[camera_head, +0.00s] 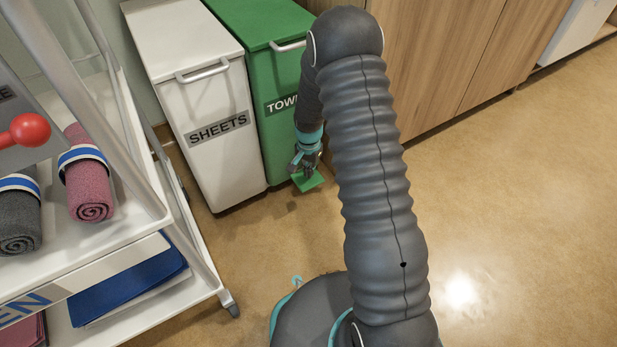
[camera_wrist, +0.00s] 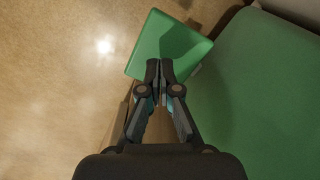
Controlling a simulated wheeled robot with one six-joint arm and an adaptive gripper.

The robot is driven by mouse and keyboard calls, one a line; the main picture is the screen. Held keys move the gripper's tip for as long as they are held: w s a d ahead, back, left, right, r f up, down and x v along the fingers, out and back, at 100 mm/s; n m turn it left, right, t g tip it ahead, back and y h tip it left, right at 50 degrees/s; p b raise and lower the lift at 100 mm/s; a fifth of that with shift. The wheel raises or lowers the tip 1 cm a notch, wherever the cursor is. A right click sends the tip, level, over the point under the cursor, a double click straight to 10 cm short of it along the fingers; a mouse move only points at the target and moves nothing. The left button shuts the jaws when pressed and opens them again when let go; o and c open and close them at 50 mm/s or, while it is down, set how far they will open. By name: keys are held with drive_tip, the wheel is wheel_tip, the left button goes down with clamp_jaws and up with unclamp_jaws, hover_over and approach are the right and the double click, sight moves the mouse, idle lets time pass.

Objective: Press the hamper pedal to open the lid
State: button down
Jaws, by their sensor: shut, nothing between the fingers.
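The green hamper (camera_head: 265,62) labelled TOWELS in part stands beside the white SHEETS hamper (camera_head: 205,115); both lids are down. The green pedal (camera_head: 309,182) sticks out low at the front of the green hamper. My gripper (camera_head: 304,170) is shut and empty, pointing down at the pedal, close over it in the head view. In the wrist view my gripper's fingertips (camera_wrist: 160,64) overlap the near edge of the pedal (camera_wrist: 160,42), and the hamper's green front (camera_wrist: 265,95) is to the right. I cannot tell whether the fingertips touch the pedal. My arm hides part of the green hamper.
A white trolley (camera_head: 150,195) with rolled towels (camera_head: 88,185) and blue folded linen (camera_head: 130,283) stands at the left. Wooden cabinets (camera_head: 450,50) line the back right. The floor (camera_head: 510,190) at the right is clear.

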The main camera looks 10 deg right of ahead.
drive_tip(key=shift+f, duration=0.1)
idle(0.5)
drive_tip(key=shift+f+b, duration=0.3)
drive_tip(key=shift+f, duration=2.05)
drive_tip(key=shift+w, duration=0.1)
drive_tip(key=shift+r, duration=0.1)
drive_tip(key=shift+r+p, duration=2.65)
drive_tip(key=shift+r, duration=1.9)
